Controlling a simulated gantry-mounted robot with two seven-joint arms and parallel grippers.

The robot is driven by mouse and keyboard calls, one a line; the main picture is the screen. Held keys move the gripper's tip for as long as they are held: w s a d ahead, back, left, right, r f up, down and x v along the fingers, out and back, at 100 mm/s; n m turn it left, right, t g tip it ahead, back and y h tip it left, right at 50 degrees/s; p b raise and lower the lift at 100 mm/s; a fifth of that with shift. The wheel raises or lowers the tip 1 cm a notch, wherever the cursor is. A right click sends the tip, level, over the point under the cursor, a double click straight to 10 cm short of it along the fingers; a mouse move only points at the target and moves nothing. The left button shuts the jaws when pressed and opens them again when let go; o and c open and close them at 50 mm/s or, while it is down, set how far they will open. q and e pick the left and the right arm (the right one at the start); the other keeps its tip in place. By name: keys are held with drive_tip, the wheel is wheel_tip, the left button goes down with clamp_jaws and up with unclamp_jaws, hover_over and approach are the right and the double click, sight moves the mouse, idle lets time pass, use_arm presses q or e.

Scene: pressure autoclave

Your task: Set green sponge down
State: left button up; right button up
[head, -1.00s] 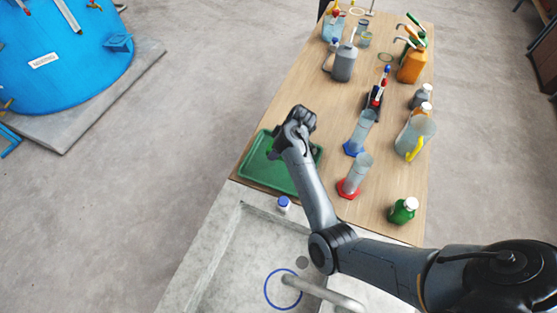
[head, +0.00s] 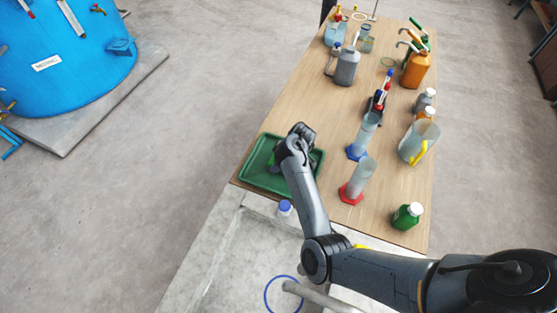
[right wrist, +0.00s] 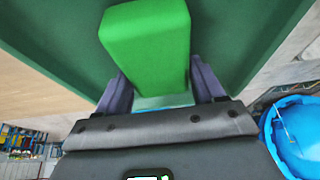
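The green sponge (right wrist: 147,40) is a bright green block between the two fingers of my right gripper (right wrist: 162,88) in the right wrist view. The fingers sit against its sides and appear shut on it. In the head view my right gripper (head: 292,160) points down over the dark green tray (head: 257,185), and my wrist hides most of the sponge. I cannot tell whether the sponge touches the tray floor. My left gripper is not in view.
A blue-capped bottle (head: 285,208) stands by the tray's near edge, beside the sink (head: 235,260). Cylinders with blue (head: 357,153) and red (head: 350,194) bases stand to the right. A green bottle (head: 407,216) is at the near right. The table middle (head: 320,105) is clear.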

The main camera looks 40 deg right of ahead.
drive_tip(key=o, duration=0.4)
drive_tip(key=shift+r, duration=0.2)
drive_tip(key=shift+p+v, duration=1.45)
drive_tip(key=shift+v, duration=4.55)
